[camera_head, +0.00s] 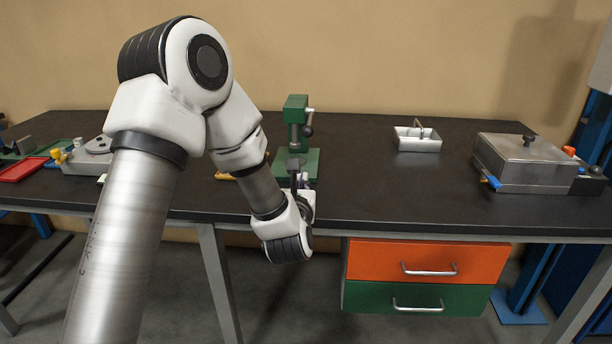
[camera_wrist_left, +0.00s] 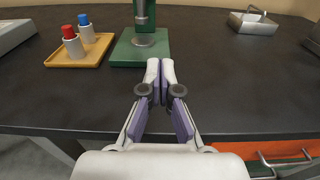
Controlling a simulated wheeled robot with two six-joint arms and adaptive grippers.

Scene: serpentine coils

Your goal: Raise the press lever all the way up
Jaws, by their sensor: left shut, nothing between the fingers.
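The green press (camera_head: 296,110) stands on the dark table, with its lever (camera_head: 309,121) on its right side. The lever hangs down from a light hub and ends in a dark knob. In the left wrist view the press's base (camera_wrist_left: 125,50) and lower column show, but its head and lever are out of the frame. My left gripper (camera_head: 300,180) is at the front of the press base, low over the table and below the lever, apart from it. In the left wrist view its fingers (camera_wrist_left: 160,66) are together and empty. My right gripper is not in view.
A wooden tray (camera_wrist_left: 88,62) with a red-capped and a blue-capped bottle lies left of the press. A small metal tray (camera_head: 418,144) and a large metal box (camera_head: 531,165) stand to the right. The table between press and box is mostly clear. Drawers (camera_head: 428,262) hang below the front edge.

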